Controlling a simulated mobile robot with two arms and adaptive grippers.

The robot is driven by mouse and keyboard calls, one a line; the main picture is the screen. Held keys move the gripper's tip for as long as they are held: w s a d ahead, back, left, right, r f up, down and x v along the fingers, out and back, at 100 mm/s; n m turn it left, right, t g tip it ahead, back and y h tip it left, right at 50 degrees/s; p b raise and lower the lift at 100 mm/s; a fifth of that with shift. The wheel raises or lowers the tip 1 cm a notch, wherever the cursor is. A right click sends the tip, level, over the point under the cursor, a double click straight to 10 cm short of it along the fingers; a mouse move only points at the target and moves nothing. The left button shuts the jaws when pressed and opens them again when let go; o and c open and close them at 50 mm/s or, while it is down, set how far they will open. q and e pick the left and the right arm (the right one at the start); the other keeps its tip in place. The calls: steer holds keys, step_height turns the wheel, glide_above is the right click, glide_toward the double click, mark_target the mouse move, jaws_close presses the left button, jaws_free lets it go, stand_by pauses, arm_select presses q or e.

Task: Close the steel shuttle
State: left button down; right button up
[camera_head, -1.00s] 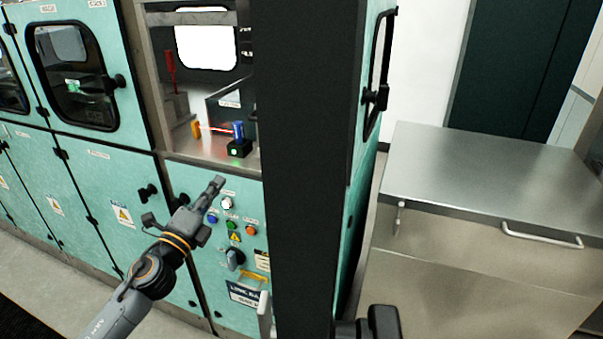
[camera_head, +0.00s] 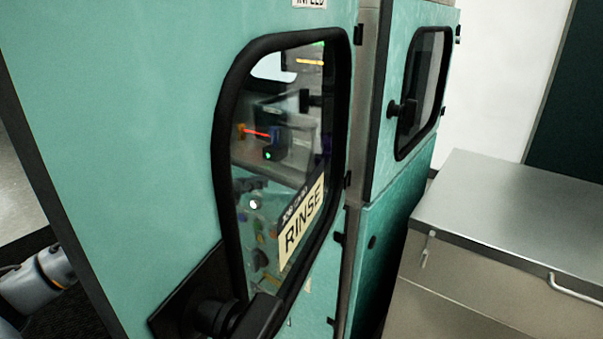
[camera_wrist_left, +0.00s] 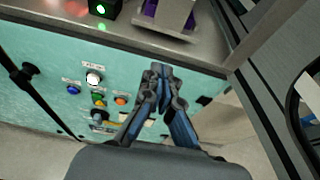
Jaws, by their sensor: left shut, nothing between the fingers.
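No part in view is labelled as the steel shuttle, and I cannot tell which part it is. In the head view a teal door (camera_head: 130,130) with a window and a RINSE label stands in front of the machine's opening. Its black handle (camera_head: 225,318) is at the bottom. My left gripper (camera_wrist_left: 160,78) shows in the left wrist view, shut and empty, in front of a teal button panel (camera_wrist_left: 60,75). A steel ledge (camera_wrist_left: 135,38) lies above it, with a purple part on a metal bracket (camera_wrist_left: 175,18). In the head view the door hides this gripper's fingers.
A steel cabinet (camera_head: 520,205) with a bar handle stands at the right. A second teal door (camera_head: 455,65) with a window is behind. Through the RINSE window I see a red beam and a green light. My left arm (camera_head: 38,280) passes behind the door at the lower left.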

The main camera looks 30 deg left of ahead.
arm_select(q)
steer(key=p+x, duration=0.2)
steer(key=x, duration=0.2)
steer(key=p+x, duration=0.2)
steer(key=x, duration=0.2)
steer(key=r+p+x, duration=0.1)
steer(key=x, duration=0.2)
steer(key=shift+w+d+f+p, duration=0.1)
steer(key=shift+w+d+p, duration=0.05)
steer(key=shift+w+p, duration=0.35)
steer(key=shift+x, duration=0.8)
arm_select(e)
step_height(320, 180, up, 6)
steer(key=shift+d+r, duration=0.15)
steer(key=shift+r, duration=0.1)
arm_select(q)
steer(key=shift+w, duration=0.1)
arm_select(e)
steer(key=shift+f, duration=0.1)
